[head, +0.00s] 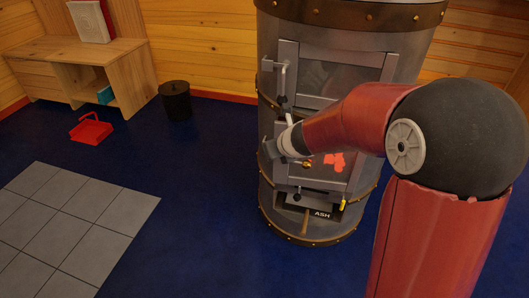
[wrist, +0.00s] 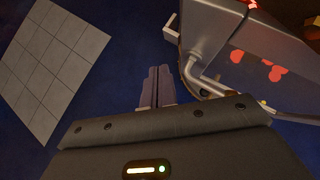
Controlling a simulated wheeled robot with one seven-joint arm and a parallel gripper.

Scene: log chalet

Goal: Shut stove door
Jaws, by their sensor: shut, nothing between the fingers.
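The grey cylindrical stove (head: 350,42) stands at the middle of the head view. Its upper door (head: 335,82) has a dark glass pane and a bar handle (head: 284,80) on the left. The lower door (head: 352,180) shows glowing red-orange shapes and is partly hidden by my arm. I cannot tell for sure whether either door stands ajar. My gripper (head: 270,150) is shut and empty at the stove's left front. In the wrist view, its closed fingers (wrist: 157,75) point past the left side of a bent metal handle (wrist: 200,82), apparently close to it.
An ash drawer (head: 322,214) sits low on the stove. A black bin (head: 175,100), a red dustpan (head: 91,130) and a wooden desk (head: 112,52) stand at the left. Grey tiles (head: 75,225) lie on the blue floor, which is clear left of the stove.

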